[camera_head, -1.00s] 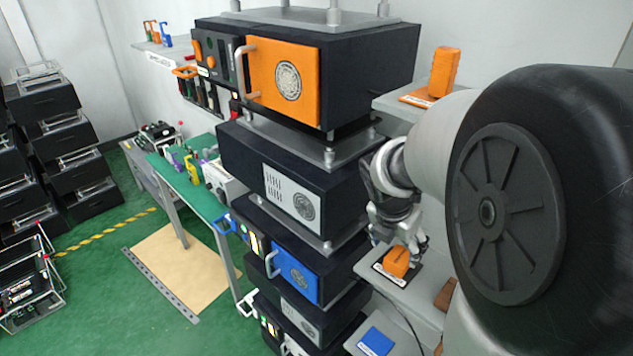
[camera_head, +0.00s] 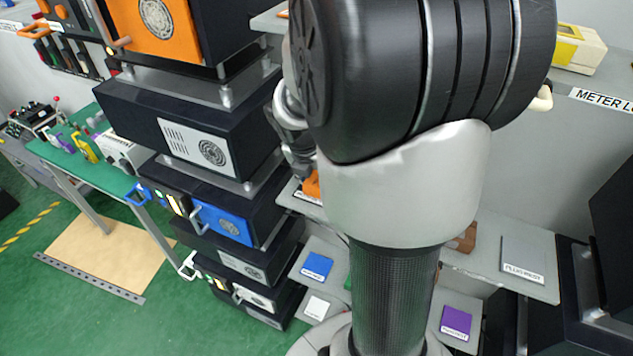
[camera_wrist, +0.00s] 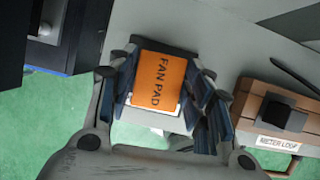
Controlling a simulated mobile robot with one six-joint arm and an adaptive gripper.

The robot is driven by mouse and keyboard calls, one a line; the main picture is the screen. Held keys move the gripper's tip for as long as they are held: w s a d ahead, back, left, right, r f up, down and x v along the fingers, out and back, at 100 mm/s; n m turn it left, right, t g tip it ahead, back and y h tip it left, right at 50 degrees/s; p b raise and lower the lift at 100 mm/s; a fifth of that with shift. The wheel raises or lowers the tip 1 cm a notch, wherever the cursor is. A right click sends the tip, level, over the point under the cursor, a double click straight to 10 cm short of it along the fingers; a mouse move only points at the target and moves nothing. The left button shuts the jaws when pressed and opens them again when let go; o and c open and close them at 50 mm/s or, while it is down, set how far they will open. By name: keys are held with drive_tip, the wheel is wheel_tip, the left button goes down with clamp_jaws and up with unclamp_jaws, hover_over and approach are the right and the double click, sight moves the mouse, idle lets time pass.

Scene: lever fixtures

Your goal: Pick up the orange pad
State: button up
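The orange pad (camera_wrist: 160,80), marked "FAN PAD", lies in the wrist view between the two fingers of my gripper (camera_wrist: 163,72). The fingers stand apart on either side of it, with a narrow gap showing at the right. A pale label edge shows below the pad. In the head view only a small part of the orange pad (camera_head: 312,185) shows, at the shelf edge. There my gripper (camera_head: 303,168) is just above it, mostly hidden by my arm.
Blue (camera_head: 317,266) and purple (camera_head: 456,320) pads lie on lower shelves. A stack of dark cabinets (camera_head: 190,125) stands left of my arm.

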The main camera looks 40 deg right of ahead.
sight(317, 178)
drive_tip(key=c, duration=0.4)
drive_tip(key=shift+r, duration=0.15)
drive_tip(key=shift+r, duration=0.2)
wheel_tip(317, 178, up, 3)
drive_tip(key=shift+r+p, duration=0.1)
drive_tip(key=shift+p, duration=0.4)
drive_tip(key=s+a+b, duration=0.1)
drive_tip(key=s+a, duration=0.3)
drive_tip(key=a, duration=0.4)
drive_tip(key=s+a, duration=0.3)
drive_tip(key=a, duration=0.5)
drive_tip(key=shift+s+f+b, duration=0.2)
drive_tip(key=shift+s+b, duration=0.2)
drive_tip(key=shift+a, duration=0.1)
